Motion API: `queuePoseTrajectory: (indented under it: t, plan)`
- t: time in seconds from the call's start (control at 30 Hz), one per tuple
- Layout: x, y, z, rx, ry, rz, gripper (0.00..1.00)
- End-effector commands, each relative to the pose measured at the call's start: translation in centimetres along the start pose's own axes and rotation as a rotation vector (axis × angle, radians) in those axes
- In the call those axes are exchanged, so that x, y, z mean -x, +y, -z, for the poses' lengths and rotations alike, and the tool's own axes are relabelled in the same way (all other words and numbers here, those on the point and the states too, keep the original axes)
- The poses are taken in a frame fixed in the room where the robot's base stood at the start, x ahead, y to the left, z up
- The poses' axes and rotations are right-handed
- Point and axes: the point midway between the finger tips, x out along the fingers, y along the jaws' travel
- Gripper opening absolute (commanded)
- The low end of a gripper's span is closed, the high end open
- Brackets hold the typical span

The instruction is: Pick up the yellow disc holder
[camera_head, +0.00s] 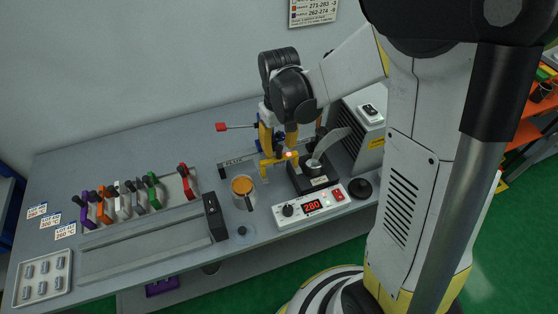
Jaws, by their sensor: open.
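My gripper (289,142) is low over the back middle of the bench, below my black wrist, and is open. Its fingertips are small and partly merged with things behind them. A yellow upright piece with a yellow lower part (267,160), which looks like the yellow disc holder, stands just left of the gripper. Part of it is hidden by my wrist, and I cannot tell whether the fingers touch it. A small orange glow shows beside it.
A rack of coloured holders (140,198) stands at left. A cup with an orange top (242,187) is in front of the gripper. A small dark pot (314,167), a controller reading 280 (312,206) and a grey box (362,125) crowd the right. Bare bench lies behind the rack.

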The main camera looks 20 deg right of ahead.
Motion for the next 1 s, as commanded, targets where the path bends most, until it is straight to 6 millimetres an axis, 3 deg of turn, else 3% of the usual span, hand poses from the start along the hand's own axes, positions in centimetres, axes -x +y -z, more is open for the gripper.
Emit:
queuePoseTrajectory:
  t: [0.13, 0.43, 0.57, 0.6, 1.0]
  plan:
    - [-2.2, 0.1, 0.0, 0.0, 0.0, 0.0, 0.41]
    - [-2.6, 0.0, 0.0, 0.0, 0.0, 0.0, 0.41]
    - [-2.6, 0.0, 0.0, 0.0, 0.0, 0.0, 0.04]
    - [-2.6, 0.0, 0.0, 0.0, 0.0, 0.0, 0.0]
    - [-2.5, 0.0, 0.0, 0.0, 0.0, 0.0, 0.0]
